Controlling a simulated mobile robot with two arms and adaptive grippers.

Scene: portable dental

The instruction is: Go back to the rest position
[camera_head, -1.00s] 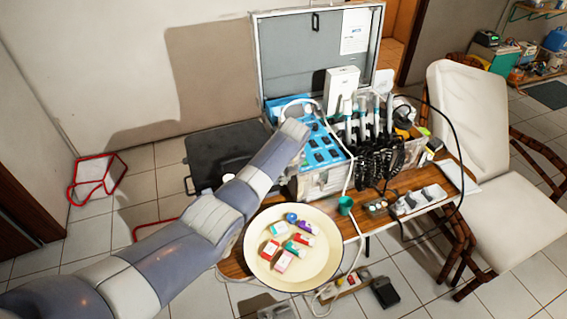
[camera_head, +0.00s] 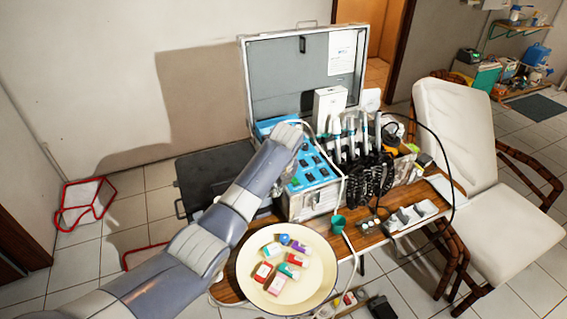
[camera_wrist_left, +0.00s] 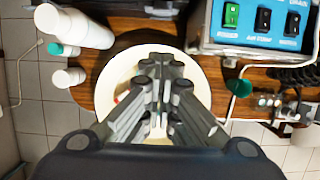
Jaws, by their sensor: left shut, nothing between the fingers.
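My left arm comes in from the lower left of the head view. Its wrist end (camera_head: 286,134) shows in front of the blue-panelled case, and the fingers themselves are hidden there. In the left wrist view my left gripper (camera_wrist_left: 160,80) is shut and empty, with its fingers seen over the cream round plate (camera_wrist_left: 106,92). In the head view the plate (camera_head: 312,290) holds several small coloured boxes and stands on the wooden table (camera_head: 375,238). My right gripper is not in view.
An open grey case (camera_head: 284,75) with a blue control panel (camera_head: 312,172), black coiled cables (camera_head: 372,172) and handpieces stands on the table. A green cup (camera_head: 338,223) is near the plate. White bottles (camera_wrist_left: 85,28) show in the wrist view. A white chair (camera_head: 460,125) is at right.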

